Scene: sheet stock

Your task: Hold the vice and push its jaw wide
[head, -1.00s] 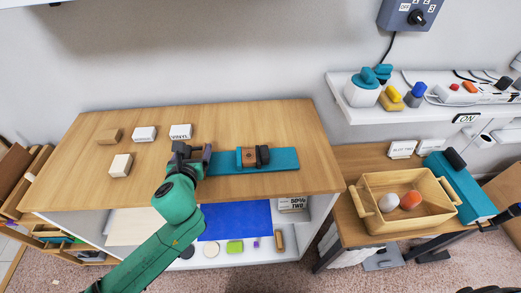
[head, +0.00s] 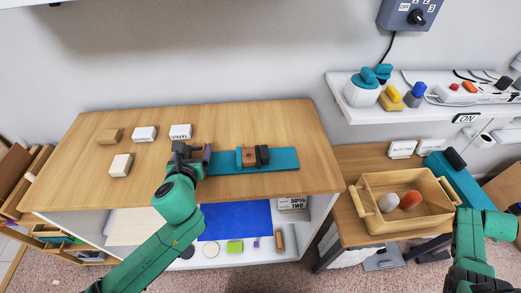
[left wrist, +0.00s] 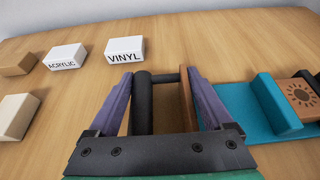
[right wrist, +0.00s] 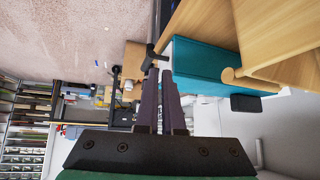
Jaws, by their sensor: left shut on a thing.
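The vice has a long teal base (head: 285,160) lying on the wooden worktop. It carries a brown block with a dark sun mark, seen in the left wrist view (left wrist: 300,96), between a teal upright (left wrist: 273,100) and a dark piece (head: 262,155). My left gripper (head: 192,150) is at the vice's left end. In the left wrist view its purple fingers (left wrist: 160,95) enclose a dark bar (left wrist: 142,103) and a brown plate (left wrist: 187,100). My right gripper (right wrist: 160,80) is shut and empty, low at the right, away from the vice.
Blocks labelled vinyl (head: 180,131) and acrylic (head: 144,134) and two plain blocks stand left on the worktop. A wooden crate (head: 375,222) with a white and an orange item stands on the right table. A teal box (head: 458,172) is beside it, near my right arm.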

